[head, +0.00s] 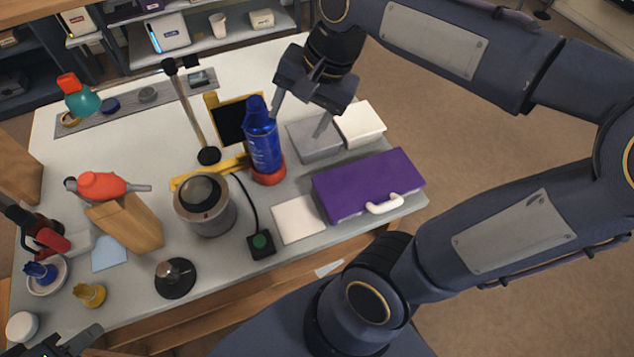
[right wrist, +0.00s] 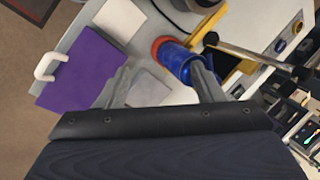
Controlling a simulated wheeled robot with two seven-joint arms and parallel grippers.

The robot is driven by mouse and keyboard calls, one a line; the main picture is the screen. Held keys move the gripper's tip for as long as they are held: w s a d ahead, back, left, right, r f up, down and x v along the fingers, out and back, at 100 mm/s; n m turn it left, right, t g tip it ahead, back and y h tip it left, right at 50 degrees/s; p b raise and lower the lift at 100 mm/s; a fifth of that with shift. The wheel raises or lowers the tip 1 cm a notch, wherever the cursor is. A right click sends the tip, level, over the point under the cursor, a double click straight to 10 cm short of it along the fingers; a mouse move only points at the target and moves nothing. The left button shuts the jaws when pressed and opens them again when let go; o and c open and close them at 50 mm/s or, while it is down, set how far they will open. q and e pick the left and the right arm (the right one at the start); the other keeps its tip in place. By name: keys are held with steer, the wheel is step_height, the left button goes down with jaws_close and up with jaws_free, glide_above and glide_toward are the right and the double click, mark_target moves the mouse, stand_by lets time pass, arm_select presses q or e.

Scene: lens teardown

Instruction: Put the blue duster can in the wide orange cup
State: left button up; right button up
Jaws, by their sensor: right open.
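The blue duster can (head: 263,140) stands upright with its lower end in the wide orange cup (head: 268,177) on the table. In the right wrist view the can (right wrist: 176,60) rises from the orange cup's rim (right wrist: 157,43), its upper part close to one finger. My right gripper (head: 299,118) is open and empty, above and to the right of the can in the head view. Its fingers (right wrist: 163,88) are spread wide in the right wrist view. Of my left gripper (head: 66,344), only a dark part shows at the bottom left corner; its jaws cannot be made out.
A purple case (head: 365,183) with a white handle, a grey box (head: 314,140) and a white box (head: 360,122) lie right of the can. A metal pot (head: 205,212) stands left of the cup. A black stand (head: 190,110) and a yellow-framed dark panel (head: 228,125) are close behind.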

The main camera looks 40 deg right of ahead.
steer(key=s+a+f+n+t, duration=0.2)
steer(key=s+a+f+n, duration=0.1)
steer(key=s+f+n, duration=0.4)
steer(key=s+n, duration=0.2)
steer(key=shift+s+a+f+t+y, duration=0.3)
steer(key=shift+t+y, duration=0.1)
